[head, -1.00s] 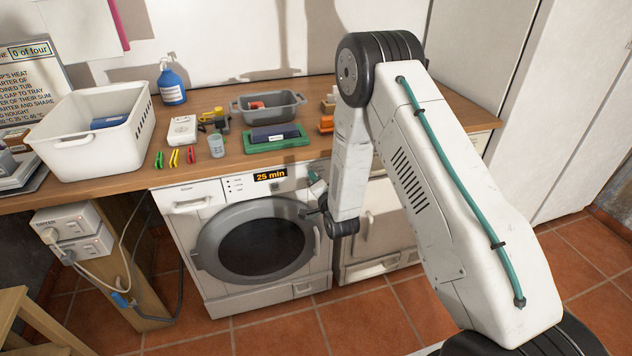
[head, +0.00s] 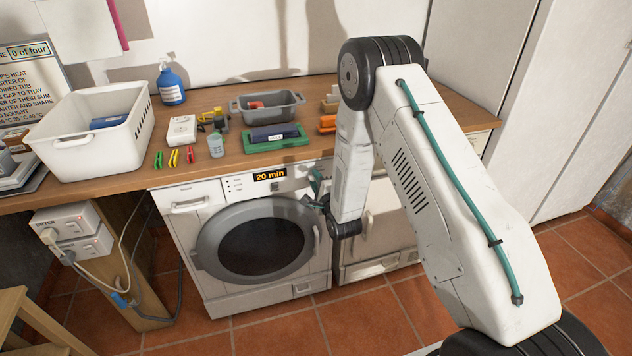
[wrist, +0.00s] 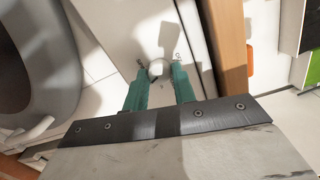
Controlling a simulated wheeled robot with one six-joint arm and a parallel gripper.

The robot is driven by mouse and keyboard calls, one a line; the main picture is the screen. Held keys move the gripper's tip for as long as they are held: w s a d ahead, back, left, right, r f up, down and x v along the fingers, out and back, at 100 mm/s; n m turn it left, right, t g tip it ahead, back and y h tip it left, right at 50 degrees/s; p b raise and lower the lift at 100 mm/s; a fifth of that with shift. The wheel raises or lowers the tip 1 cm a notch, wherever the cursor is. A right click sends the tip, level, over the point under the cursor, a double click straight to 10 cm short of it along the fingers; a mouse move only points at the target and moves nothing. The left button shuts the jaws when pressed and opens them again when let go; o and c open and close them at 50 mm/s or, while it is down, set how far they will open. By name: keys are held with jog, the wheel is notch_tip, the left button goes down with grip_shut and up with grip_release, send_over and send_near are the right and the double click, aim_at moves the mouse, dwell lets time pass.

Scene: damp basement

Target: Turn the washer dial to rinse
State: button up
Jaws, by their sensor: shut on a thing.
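The washer (head: 205,222) stands under the worktop, with a round dark door and a lit display (head: 270,175) that reads 20 min. My gripper (head: 317,188) is at the upper right of the washer's front panel. In the wrist view, the green fingers of my gripper (wrist: 162,82) are shut on the round pale dial (wrist: 158,68), one finger on each side. Small marks surround the dial, but they are too small to read. In the head view the dial is hidden by my gripper and arm.
A wooden worktop (head: 228,159) runs above the washer. It holds a white basket (head: 85,155), a blue pump bottle (head: 171,86), a grey tub (head: 285,113) and a green tray (head: 262,147). A second white appliance (head: 385,225) stands beside the washer on the right.

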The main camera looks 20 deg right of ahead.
jog(key=shift+f, duration=0.1)
dwell(0.4)
jog(key=o, duration=1)
jog(key=s, duration=0.8)
jog(key=shift+d, duration=0.25)
jog(key=shift+w, duration=0.1)
